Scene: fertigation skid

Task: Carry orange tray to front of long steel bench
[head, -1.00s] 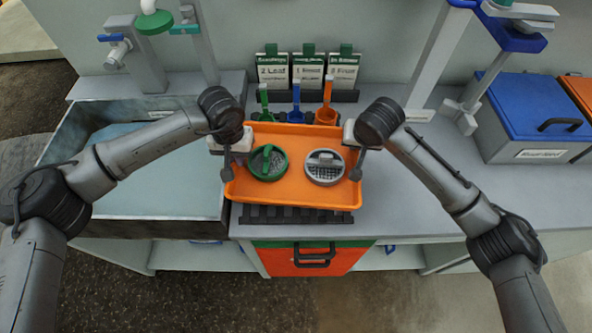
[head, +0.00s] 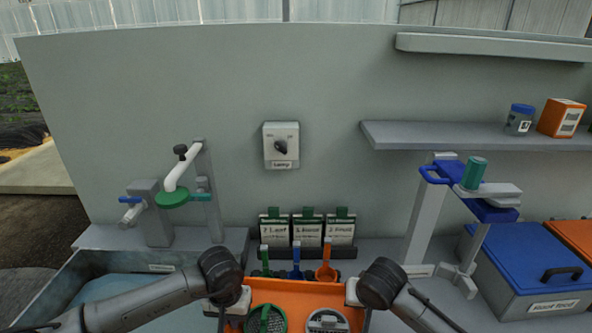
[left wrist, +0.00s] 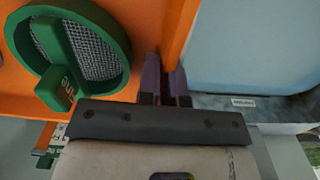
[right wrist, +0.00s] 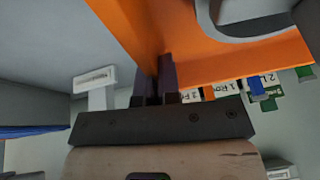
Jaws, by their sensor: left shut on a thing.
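The orange tray (head: 290,292) is at the bottom of the head view, its near part cut off. It holds a green-rimmed round sieve (head: 265,318) and a grey round sieve (head: 327,320). My left gripper (left wrist: 167,75) is shut on the tray's left wall beside the green sieve. My right gripper (right wrist: 157,77) has its fingers closed around the tray's opposite wall. The fingertips are hidden in the head view. I cannot tell which surface is the long steel bench.
Green, blue and orange scoops (head: 296,262) stand right behind the tray, before several labelled packets (head: 307,230). A basin (head: 60,290) lies left. A blue-lidded bin (head: 525,260) and stand (head: 425,215) are right. A shelf (head: 480,137) and lamp switch (head: 281,146) are on the wall.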

